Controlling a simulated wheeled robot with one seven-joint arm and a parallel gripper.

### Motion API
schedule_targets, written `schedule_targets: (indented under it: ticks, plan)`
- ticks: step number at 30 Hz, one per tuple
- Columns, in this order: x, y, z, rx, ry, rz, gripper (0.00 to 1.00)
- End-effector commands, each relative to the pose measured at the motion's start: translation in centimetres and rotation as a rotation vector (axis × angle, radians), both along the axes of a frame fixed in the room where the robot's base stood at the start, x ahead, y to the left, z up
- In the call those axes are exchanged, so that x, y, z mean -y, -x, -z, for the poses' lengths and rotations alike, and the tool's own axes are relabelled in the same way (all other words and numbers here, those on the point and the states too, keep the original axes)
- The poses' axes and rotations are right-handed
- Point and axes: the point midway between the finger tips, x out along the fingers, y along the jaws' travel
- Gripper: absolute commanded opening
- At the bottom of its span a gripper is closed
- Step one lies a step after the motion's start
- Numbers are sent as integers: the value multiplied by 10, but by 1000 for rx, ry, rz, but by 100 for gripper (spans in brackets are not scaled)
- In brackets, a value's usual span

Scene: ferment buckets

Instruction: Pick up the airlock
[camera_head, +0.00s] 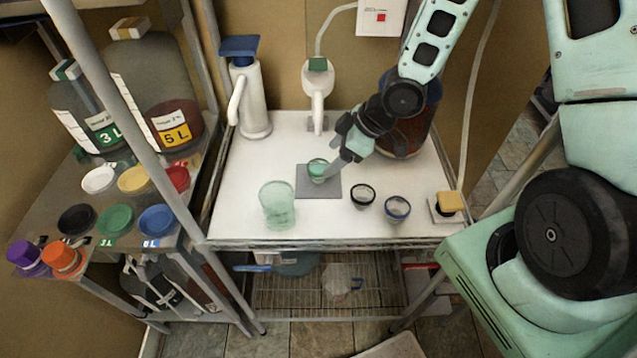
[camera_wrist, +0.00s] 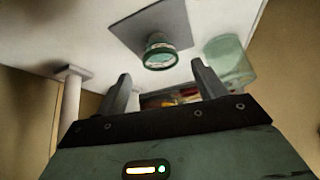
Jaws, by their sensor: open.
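The likely airlock is a small clear cup with a green rim (camera_head: 318,167), standing on a grey square mat (camera_head: 318,188) on the white table. My gripper (camera_head: 338,163) is open beside it, at its right and very near it in the head view. In the wrist view, the green-rimmed cup (camera_wrist: 160,52) shows beyond and between the two spread fingertips (camera_wrist: 163,75), with nothing held. I cannot tell whether a finger touches it.
A greenish glass (camera_head: 278,205) stands left. A white pump bottle (camera_head: 250,98), a white tap (camera_head: 317,92) and a dark carboy (camera_head: 408,128) stand behind.

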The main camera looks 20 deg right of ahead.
Motion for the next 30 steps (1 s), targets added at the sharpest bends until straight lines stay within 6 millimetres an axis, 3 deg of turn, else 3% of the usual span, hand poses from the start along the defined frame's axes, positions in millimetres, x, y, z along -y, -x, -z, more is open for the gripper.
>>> schedule_targets:
  ticks: [1,11,23,30]
  plan:
    - [-3,-2,9,1,-1,-1,70]
    - [-9,-6,17,1,-1,-1,70]
    - [-29,-19,56,1,1,-2,70]
    - [-32,-21,56,1,1,0,70]
